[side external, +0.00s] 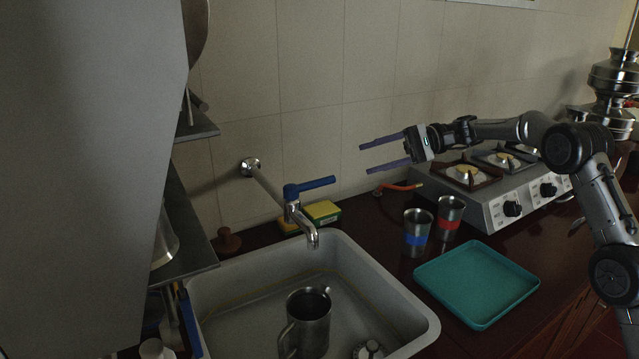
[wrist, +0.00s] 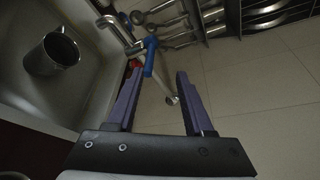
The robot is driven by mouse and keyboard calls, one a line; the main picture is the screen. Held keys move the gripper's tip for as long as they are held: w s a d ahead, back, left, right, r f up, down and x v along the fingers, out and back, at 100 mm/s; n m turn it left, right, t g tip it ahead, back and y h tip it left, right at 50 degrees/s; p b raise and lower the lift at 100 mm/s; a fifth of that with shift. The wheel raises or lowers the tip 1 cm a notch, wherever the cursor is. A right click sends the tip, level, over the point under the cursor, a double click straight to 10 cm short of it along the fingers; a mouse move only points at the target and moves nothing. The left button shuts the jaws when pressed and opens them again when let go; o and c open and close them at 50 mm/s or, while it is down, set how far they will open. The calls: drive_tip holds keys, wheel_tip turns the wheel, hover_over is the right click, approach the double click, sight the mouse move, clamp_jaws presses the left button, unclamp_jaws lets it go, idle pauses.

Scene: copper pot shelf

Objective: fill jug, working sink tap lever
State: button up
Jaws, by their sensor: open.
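A metal jug (side external: 308,322) stands upright in the sink (side external: 400,300), near the spout of the tap. The tap (side external: 310,236) comes out of the wall and has a blue lever (side external: 318,183) on top, pointing right in the side view. My gripper (side external: 365,157) is open and empty, in the air to the right of the lever and a little above it. In the wrist view my gripper (wrist: 156,80) has the blue lever (wrist: 149,57) showing between and beyond its purple fingers. The jug (wrist: 58,52) shows at the left there. Whether water runs is not clear.
Two metal cups, one with a blue band (side external: 416,234) and one with a red band (side external: 450,216), stand beside a teal tray (side external: 478,284). A gas stove (side external: 500,205) is at the right. A yellow-green sponge (side external: 323,212) lies behind the tap. A grey shelf side (side external: 90,150) fills the left.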

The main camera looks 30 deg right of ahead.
sight(331, 180)
drive_tip(key=shift+m, duration=0.4)
drive_tip(key=f+x, duration=0.1)
drive_tip(key=x, duration=0.3)
drive_tip(key=f+x, duration=0.1)
drive_tip(key=x, duration=0.3)
drive_tip(key=d+x, duration=0.1)
drive_tip(key=x, duration=0.4)
drive_tip(key=shift+w+a+f, duration=0.1)
drive_tip(key=shift+w+f, duration=0.35)
clamp_jaws()
idle(0.5)
